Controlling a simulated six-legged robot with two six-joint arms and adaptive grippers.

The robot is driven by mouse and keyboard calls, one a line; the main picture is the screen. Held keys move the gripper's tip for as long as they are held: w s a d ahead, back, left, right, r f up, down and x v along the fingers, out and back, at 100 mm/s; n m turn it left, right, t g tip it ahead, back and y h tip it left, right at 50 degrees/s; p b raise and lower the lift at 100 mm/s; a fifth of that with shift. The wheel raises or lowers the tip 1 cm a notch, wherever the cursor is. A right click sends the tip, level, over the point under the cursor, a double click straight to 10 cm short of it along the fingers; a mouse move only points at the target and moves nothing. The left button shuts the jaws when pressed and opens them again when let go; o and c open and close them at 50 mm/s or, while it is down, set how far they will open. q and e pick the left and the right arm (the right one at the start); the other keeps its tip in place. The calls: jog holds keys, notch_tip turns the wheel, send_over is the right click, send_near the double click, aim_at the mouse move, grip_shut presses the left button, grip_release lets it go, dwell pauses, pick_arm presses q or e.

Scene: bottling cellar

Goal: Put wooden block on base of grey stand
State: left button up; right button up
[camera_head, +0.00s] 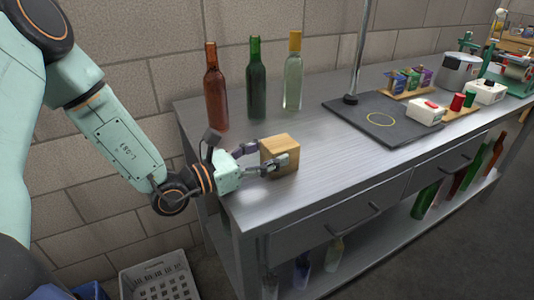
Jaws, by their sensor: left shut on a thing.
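The wooden block (283,146) is a light brown cube near the left end of the metal bench. My left gripper (274,158) is shut on it from the left, with one finger across its near face. I cannot tell whether the block touches the bench top. The grey stand has a dark flat base (365,132) marked with a yellow ring, and a thin upright rod (361,50). The base lies to the right of the block, with bare bench between them. My right gripper is not in view.
A brown bottle (215,90), a green bottle (256,82) and a clear bottle (293,75) stand along the back of the bench (330,185). A white box with a red top (425,112) stands right of the ring. More equipment fills the bench's far right.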

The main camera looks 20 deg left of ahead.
pick_arm(q)
jog(key=o, duration=1.3)
jog(key=shift+w+a+f, duration=0.1)
jog(key=shift+w+f, duration=0.05)
jog(key=shift+w, duration=0.05)
jog(key=shift+r, duration=0.2)
